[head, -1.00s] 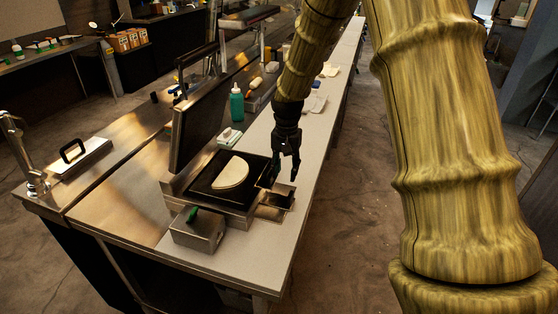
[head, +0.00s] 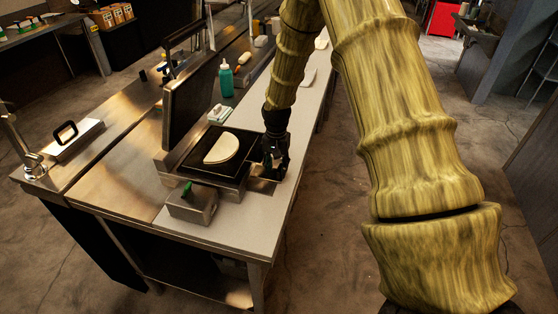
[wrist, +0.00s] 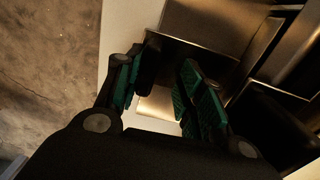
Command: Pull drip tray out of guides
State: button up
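The drip tray (head: 262,186) is a small metal tray low at the right side of the griddle (head: 198,170). It is partly hidden by my gripper (head: 273,172), which is down at the tray's outer end. In the wrist view the two green-padded fingers of my gripper (wrist: 158,90) stand apart, with dark and shiny metal surfaces below and between them. A black piece shows beside the left finger; I cannot tell whether it touches. The guides cannot be made out.
The griddle's lid (head: 190,103) stands raised, and a folded tortilla (head: 221,148) lies on the plate. A metal box with a green knob (head: 192,203) stands in front. A green bottle (head: 226,79) is behind. The pale counter (head: 242,226) is clear at the front right.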

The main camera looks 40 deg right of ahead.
jog(key=shift+s+r, duration=0.15)
jog(key=shift+s, duration=0.3)
jog(key=shift+s+d+r, duration=0.1)
jog(key=shift+s+r, duration=0.3)
jog(key=shift+s, duration=0.25)
jog(key=shift+s+r, duration=0.35)
jog(key=shift+s, duration=0.25)
jog(key=shift+c, duration=1.3)
jog(key=c, duration=0.4)
jog(key=shift+w+f, duration=0.6)
jog(key=shift+w, duration=0.25)
grip_shut()
jog(key=shift+o, duration=0.2)
grip_release()
jog(key=shift+s+r, duration=0.1)
jog(key=shift+r, duration=0.05)
grip_shut()
